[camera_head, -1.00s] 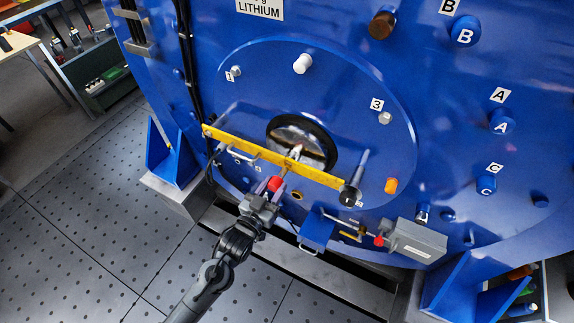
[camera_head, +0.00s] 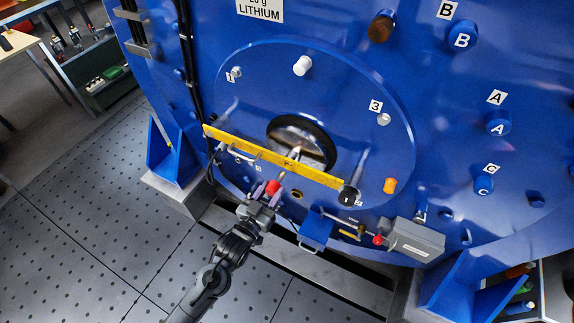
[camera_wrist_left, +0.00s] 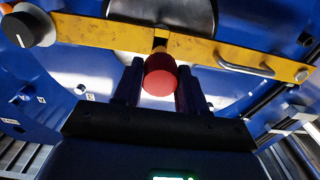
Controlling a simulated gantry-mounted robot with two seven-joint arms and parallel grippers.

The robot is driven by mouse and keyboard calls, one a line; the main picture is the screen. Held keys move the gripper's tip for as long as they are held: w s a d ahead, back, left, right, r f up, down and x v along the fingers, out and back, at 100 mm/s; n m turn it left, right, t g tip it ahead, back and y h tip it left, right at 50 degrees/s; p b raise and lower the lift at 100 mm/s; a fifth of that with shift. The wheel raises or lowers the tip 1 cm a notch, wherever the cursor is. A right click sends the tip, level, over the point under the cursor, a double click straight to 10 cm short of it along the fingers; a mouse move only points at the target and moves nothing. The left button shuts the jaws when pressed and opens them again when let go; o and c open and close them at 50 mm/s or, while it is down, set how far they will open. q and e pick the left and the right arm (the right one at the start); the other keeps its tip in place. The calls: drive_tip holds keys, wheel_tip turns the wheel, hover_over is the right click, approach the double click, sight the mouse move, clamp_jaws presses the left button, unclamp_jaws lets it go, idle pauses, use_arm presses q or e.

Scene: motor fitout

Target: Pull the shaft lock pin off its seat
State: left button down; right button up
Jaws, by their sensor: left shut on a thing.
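The shaft lock pin has a red knob (camera_head: 273,187) and a short brass-coloured stem. It stands in front of the yellow bar (camera_head: 225,139) that crosses the shaft opening. My left gripper (camera_head: 268,188) is shut on the red knob from the lower left. In the left wrist view the knob (camera_wrist_left: 160,78) sits between the two fingers, with the stem behind it against the bar (camera_wrist_left: 120,36). I cannot tell whether the stem's tip is still in its seat. My right gripper is not in view.
A black knob (camera_head: 348,195) is at the bar's right end. A silver handle sits on the bar's left part. A grey box (camera_head: 416,240) and a blue bracket (camera_head: 316,230) are lower right. An orange plug (camera_head: 390,186) is on the blue face. The perforated floor at left is clear.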

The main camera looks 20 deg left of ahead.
use_arm(q)
drive_tip(key=shift+s+r, duration=0.1)
drive_tip(key=shift+s, duration=0.05)
drive_tip(key=shift+s+a+p, duration=0.15)
drive_tip(key=shift+s+p, duration=0.45)
drive_tip(key=shift+s, duration=0.3)
drive_tip(key=shift+s+a+p, duration=0.1)
drive_tip(key=shift+s+p, duration=0.45)
drive_tip(key=shift+s, duration=0.3)
drive_tip(key=s+a+p, duration=0.3)
drive_tip(key=s+p, duration=0.5)
drive_tip(key=s, duration=1)
drive_tip(key=shift+s, duration=0.1)
